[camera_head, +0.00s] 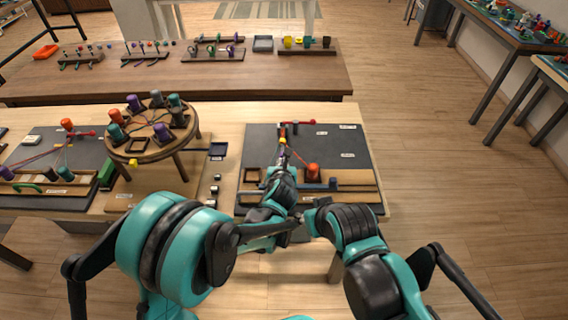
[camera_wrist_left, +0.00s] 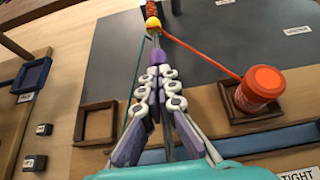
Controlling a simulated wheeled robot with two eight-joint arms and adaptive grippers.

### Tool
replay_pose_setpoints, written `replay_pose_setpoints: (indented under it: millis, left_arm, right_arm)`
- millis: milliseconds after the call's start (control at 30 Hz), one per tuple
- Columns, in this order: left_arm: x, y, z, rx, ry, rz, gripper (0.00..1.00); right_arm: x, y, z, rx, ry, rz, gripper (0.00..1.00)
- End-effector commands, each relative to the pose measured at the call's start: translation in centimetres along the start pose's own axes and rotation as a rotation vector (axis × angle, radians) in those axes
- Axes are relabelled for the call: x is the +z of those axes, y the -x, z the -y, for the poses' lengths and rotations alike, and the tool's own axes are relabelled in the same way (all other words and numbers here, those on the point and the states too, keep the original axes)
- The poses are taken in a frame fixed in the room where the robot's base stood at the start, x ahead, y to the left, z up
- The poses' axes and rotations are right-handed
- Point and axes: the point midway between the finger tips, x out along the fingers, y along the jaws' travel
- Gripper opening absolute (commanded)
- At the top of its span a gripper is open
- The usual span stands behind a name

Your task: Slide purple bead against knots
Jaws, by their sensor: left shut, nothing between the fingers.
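My left gripper (camera_wrist_left: 163,72) is shut and empty, over the dark board (camera_wrist_left: 112,52). Its fingertips are at a purple bead (camera_wrist_left: 158,57), and the wrist view does not show clearly whether they touch it. Just beyond the bead is a yellow bead (camera_wrist_left: 153,24), with a red-orange wrapped part (camera_wrist_left: 152,6) past it. An orange cord (camera_wrist_left: 200,53) runs from near the yellow bead to an orange spool (camera_wrist_left: 259,88). A teal cord (camera_wrist_left: 135,78) passes left of the fingers. The knots are too small to tell. In the head view, my left gripper (camera_head: 283,152) hides part of the cords; the right fingers are not clear.
A wooden square holder (camera_wrist_left: 97,124) lies left of the fingers. A blue bar (camera_wrist_left: 262,143) crosses the near side. The round stand (camera_head: 120,148) with several spools is at left. A back table (camera_head: 180,82) holds racks.

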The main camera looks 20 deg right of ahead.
Motion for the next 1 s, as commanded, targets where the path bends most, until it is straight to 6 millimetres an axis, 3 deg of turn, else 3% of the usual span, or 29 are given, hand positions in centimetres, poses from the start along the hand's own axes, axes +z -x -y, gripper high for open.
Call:
replay_pose_setpoints:
  millis: [400, 700, 1000]
  left_arm:
    - [0.1, -0.1, -0.1, 0.0, 0.0, 0.0, 0.0]
    - [1.9, -3.4, -0.1, 0.0, 0.001, 0.0, 0.0]
    - [2.0, -3.5, -0.1, 0.0, 0.001, 0.0, 0.0]
  right_arm:
    - [0.0, 0.0, 0.0, 0.0, 0.0, 0.0, 0.4]
    - [0.1, -0.1, 0.0, 0.0, 0.0, 0.0, 0.4]
    - [0.1, -0.1, 0.0, 0.0, 0.0, 0.0, 0.4]
